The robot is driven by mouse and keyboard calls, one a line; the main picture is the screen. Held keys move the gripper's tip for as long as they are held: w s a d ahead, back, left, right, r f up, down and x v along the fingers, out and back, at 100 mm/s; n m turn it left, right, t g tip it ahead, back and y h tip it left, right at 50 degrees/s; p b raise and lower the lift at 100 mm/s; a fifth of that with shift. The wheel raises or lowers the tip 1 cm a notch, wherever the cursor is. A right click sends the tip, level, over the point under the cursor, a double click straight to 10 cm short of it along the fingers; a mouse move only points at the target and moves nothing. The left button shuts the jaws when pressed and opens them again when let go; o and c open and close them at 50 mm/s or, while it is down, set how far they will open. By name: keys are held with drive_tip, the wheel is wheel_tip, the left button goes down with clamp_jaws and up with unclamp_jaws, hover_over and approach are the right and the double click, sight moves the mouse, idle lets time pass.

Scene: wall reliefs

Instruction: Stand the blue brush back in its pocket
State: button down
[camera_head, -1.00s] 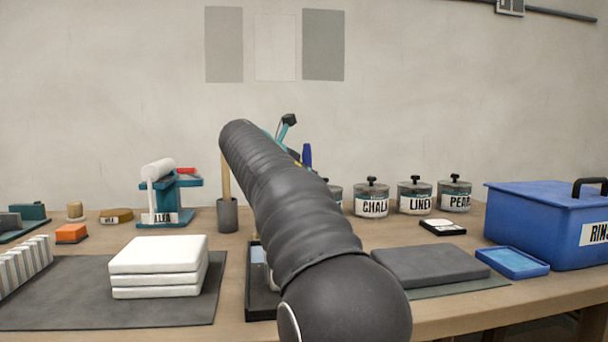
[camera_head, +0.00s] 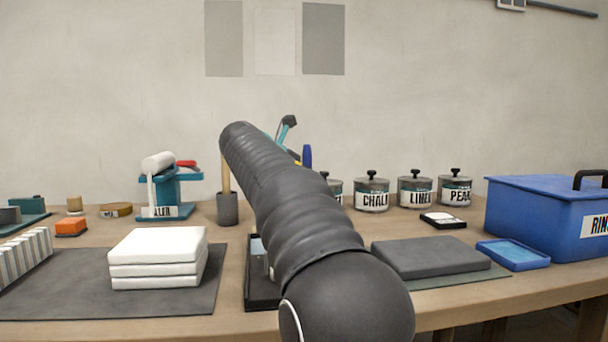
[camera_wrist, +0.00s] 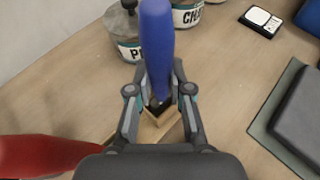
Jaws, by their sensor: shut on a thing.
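The blue brush (camera_wrist: 157,45) stands roughly upright between the fingers of my gripper (camera_wrist: 158,88), which is shut on it. Its blue handle also shows in the head view (camera_head: 307,155), just right of my arm. Below the fingers in the wrist view is a small wooden pocket (camera_wrist: 163,132) with a dark opening. The brush's lower end is at or just over this opening; the fingers hide whether it is inside. In the head view my arm hides the pocket and most of my gripper (camera_head: 288,124).
A red handle (camera_wrist: 45,154) lies close at the left in the wrist view. Lidded jars (camera_head: 371,192) stand behind and to the right. A grey slab (camera_head: 430,257), a blue tray (camera_head: 514,254) and a blue box (camera_head: 540,215) are at right. White slabs (camera_head: 158,258) are at left.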

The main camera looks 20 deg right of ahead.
sight(305, 149)
drive_tip(key=shift+f, duration=0.4)
drive_tip(key=c, duration=0.5)
unclamp_jaws()
drive_tip(key=shift+r+p, duration=1.5)
drive_tip(key=shift+p, duration=0.05)
drive_tip(key=shift+r, duration=2.45)
